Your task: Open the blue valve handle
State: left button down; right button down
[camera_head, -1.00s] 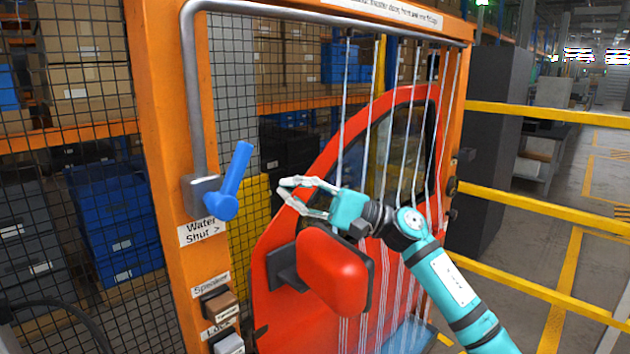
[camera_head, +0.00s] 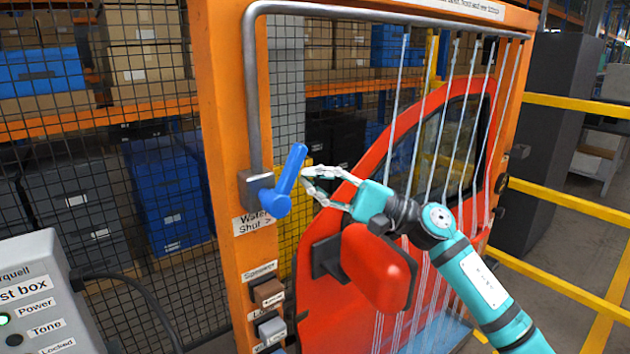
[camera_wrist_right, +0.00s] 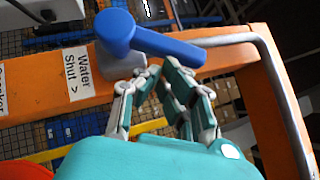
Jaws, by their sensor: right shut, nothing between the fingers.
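The blue valve handle (camera_head: 290,170) sits on a grey valve block on the orange post. Its lever points up and slightly right, and a "Water Shut >" label is below it. My right gripper (camera_head: 306,181) is just right of the lever, its fingers pointing left towards it, shut and empty. I cannot tell whether it touches the lever. In the right wrist view the handle (camera_wrist_right: 165,44) lies across the top, just beyond the fingertips (camera_wrist_right: 160,72). My left gripper is not in view.
A grey pipe (camera_head: 254,100) rises from the valve and runs across the frame top; thin white streams hang from it before the red door (camera_head: 330,290). A red mirror (camera_head: 378,268) sticks out below my right arm. A grey test box (camera_head: 40,290) stands at lower left.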

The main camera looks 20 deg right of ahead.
aim_at(302, 166)
jog(key=shift+a+r+n+g+b, duration=0.1)
jog(key=shift+r+n+g+b, duration=0.05)
jog(key=shift+n+g+b, duration=0.2)
jog(key=shift+r, duration=0.1)
jog(key=shift+s+a+r+n+g+h+b, duration=0.2)
jog(key=shift+a+r+n+g+h+b, duration=0.4)
jog(key=shift+n+b, duration=0.4)
jog(key=shift+s+a+r+n+g+h+b, duration=0.15)
jog(key=shift+a+r+n+g+h+b, duration=0.25)
jog(key=shift+r+n+g+h+b, duration=0.55)
jog(key=shift+f+t, duration=0.35)
jog(key=shift+t, duration=0.05)
